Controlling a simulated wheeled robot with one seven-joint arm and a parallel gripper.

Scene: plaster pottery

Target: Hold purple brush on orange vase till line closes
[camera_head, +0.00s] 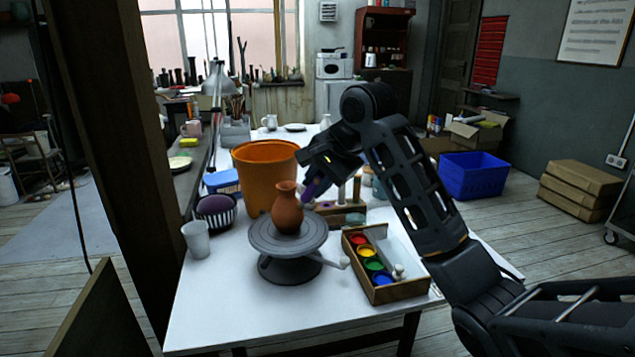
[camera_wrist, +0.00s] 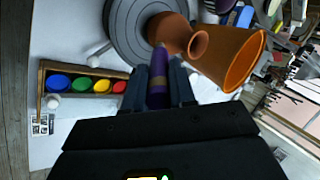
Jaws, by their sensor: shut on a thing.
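The orange-brown vase (camera_head: 287,209) stands upright on the grey turntable (camera_head: 272,236), in the middle of the white table. In the wrist view the vase (camera_wrist: 168,30) is just beyond the brush tip. My gripper (camera_head: 322,178) is shut on the purple brush (camera_head: 309,192). In the wrist view the purple brush (camera_wrist: 158,75) points from between my fingers toward the vase. Its tip is at or very near the vase's side; I cannot tell whether it touches. No painted line on the vase can be made out.
A large orange bucket (camera_head: 262,165) stands behind the vase. A wooden paint box (camera_head: 373,272) with several colours lies right of the turntable. A white cup (camera_head: 196,239) and a striped bowl (camera_head: 216,211) stand to the left. The table's front is bare.

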